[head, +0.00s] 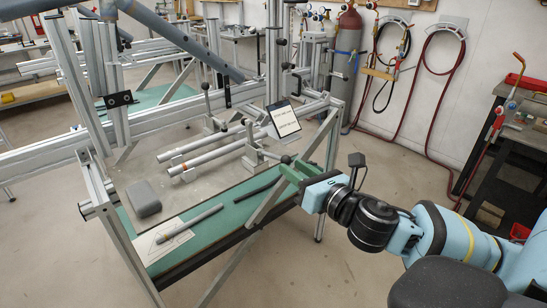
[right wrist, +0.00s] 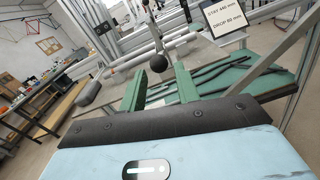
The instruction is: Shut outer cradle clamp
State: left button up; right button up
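The outer cradle clamp (head: 254,158) stands at the near right end of the frame jig, by the ends of the grey tubes (head: 215,152). Its lever reaches out toward my right gripper and ends in a black ball knob (head: 286,159), which also shows in the right wrist view (right wrist: 158,63). My right gripper (head: 292,171) has green fingers, spread apart in the right wrist view (right wrist: 160,76). The knob appears between the fingertips or just beyond them; I cannot tell whether they touch it. My left gripper is not in view.
Another clamp with an upright lever (head: 207,104) stands farther back. A sign (head: 284,120) stands above the tubes. A grey block (head: 144,198) sits on the jig, and a short tube (head: 190,224) and paper lie on the green shelf (head: 225,207). Diagonal aluminium struts (head: 245,240) run close by.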

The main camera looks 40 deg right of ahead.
aim_at(274, 156)
jog(key=shift+w+a+p, duration=0.15)
jog(key=shift+w+p, duration=0.25)
jog(key=shift+w, duration=3.5)
grip_shut()
